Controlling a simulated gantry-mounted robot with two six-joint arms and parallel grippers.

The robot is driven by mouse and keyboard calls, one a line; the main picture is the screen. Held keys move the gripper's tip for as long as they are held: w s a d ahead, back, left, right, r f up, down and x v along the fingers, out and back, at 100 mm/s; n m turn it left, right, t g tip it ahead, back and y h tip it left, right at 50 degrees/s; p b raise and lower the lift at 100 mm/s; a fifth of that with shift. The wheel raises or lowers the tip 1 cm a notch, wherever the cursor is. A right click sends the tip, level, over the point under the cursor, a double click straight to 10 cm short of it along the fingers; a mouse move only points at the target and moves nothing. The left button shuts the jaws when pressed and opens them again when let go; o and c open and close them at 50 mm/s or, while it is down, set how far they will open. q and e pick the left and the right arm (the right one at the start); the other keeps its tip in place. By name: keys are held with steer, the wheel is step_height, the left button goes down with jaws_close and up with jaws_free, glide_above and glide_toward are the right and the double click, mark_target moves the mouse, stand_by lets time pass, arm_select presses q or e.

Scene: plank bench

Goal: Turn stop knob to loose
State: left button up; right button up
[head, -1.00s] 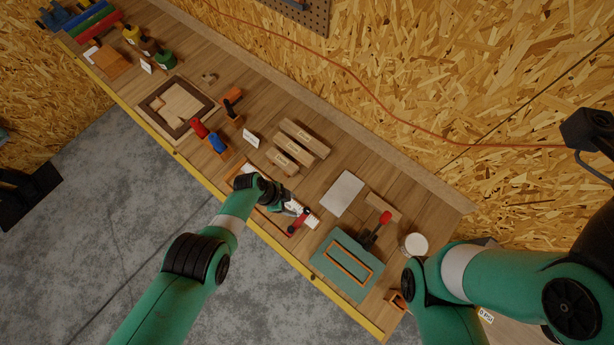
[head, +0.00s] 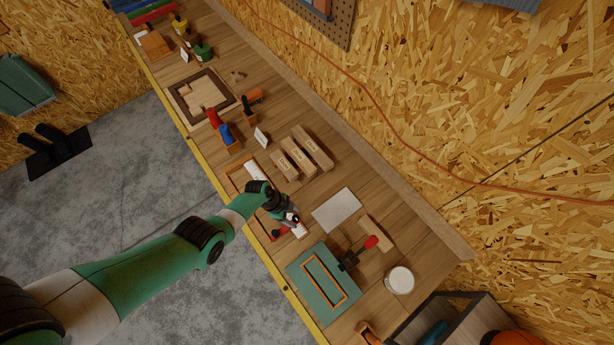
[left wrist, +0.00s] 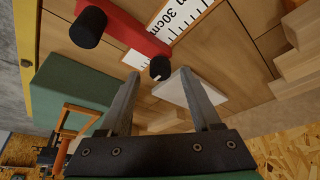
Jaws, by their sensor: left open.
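The stop is a red bar (left wrist: 125,27) lying across a white ruler scale (left wrist: 185,14) in the left wrist view. A large black round knob (left wrist: 88,27) stands on its left part. A smaller black knob (left wrist: 160,68) with a pale mark shows by its right end. My left gripper (left wrist: 160,74) is open, with the small knob seen between its fingertips; whether they touch it I cannot tell. In the head view my left gripper (head: 291,219) is above the ruler tray, and the red stop (head: 279,232) is partly hidden. No loose or tight marking is readable. My right gripper is not in view.
A green board with an orange frame (head: 324,282), a grey plate (head: 337,210) and a red-handled tool (head: 371,242) lie to the right. Wooden blocks (head: 312,147) lie behind. A white tub (head: 399,280) and a dark-sided box (head: 440,322) stand farther right.

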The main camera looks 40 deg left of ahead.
arm_select(q)
steer(key=shift+w+f, duration=0.1)
steer(key=shift+f, duration=0.35)
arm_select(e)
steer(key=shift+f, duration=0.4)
arm_select(q)
jaws_close()
